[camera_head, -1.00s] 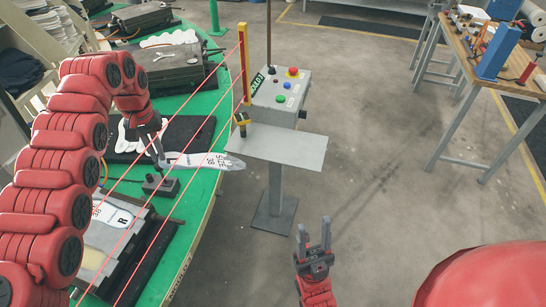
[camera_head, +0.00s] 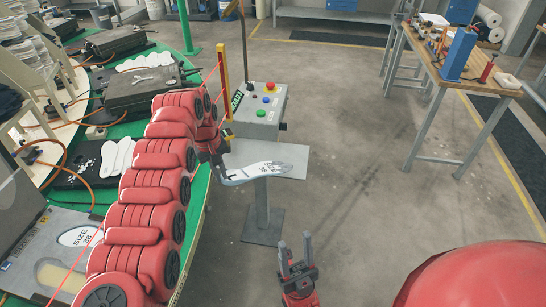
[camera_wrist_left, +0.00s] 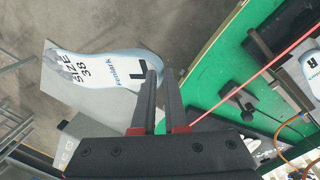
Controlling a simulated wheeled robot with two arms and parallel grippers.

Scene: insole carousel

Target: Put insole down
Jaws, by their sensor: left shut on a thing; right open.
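My left gripper (camera_head: 222,174) is shut on the heel end of a pale insole (camera_head: 262,171). In the left wrist view the fingers (camera_wrist_left: 156,76) pinch the insole (camera_wrist_left: 98,67), which reads "SIZE 38" and "L". The insole lies roughly flat, its toe end pointing right in the head view, over the grey plate (camera_head: 285,154) of the control stand. The plate also shows beneath it in the left wrist view (camera_wrist_left: 104,103). Whether the insole touches the plate cannot be told. My right gripper (camera_head: 295,242) is open and empty over the floor.
The control box (camera_head: 262,108) with coloured buttons stands behind the plate, beside a yellow post (camera_head: 223,92). The green carousel (camera_head: 192,205) with moulds and white insoles (camera_head: 117,156) is at left. A wooden workbench (camera_head: 452,62) is at far right. The middle floor is clear.

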